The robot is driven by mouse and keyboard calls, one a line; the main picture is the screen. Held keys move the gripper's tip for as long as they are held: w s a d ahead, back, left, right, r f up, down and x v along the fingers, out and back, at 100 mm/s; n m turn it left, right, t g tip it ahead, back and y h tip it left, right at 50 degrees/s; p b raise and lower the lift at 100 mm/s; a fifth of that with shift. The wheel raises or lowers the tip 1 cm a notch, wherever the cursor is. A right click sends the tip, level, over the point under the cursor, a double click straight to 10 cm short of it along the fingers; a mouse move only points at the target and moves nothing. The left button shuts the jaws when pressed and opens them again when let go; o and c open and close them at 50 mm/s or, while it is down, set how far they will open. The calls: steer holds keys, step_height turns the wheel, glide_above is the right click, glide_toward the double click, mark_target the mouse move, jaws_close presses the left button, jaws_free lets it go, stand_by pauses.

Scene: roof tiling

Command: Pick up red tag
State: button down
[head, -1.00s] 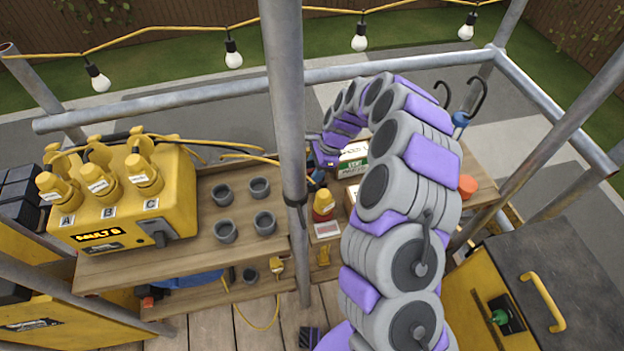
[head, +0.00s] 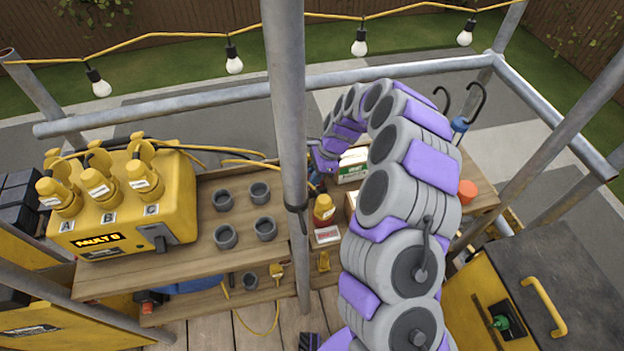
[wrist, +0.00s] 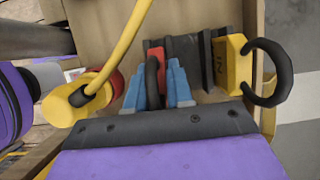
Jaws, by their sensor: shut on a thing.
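In the wrist view my gripper (wrist: 157,88) has its blue fingers shut on a black loop, with the red tag (wrist: 156,57) directly behind them. The loop appears to belong to the red tag. Only a narrow red part of the tag shows; the rest is hidden by the fingers and loop. In the head view the purple end of my arm is at the back of the wooden bench, partly behind the grey post, and the tag cannot be made out there.
Dark blocks (wrist: 187,60) and a yellow tag (wrist: 234,62) with a black loop stand right of the red tag. A yellow plug (wrist: 62,106) with its cable is at left. In the head view, a vertical grey post (head: 288,120) stands close to my arm.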

step_height(320, 180, up, 10)
steer(key=p, duration=0.2)
steer(key=shift+p, duration=0.35)
steer(key=shift+d, duration=0.1)
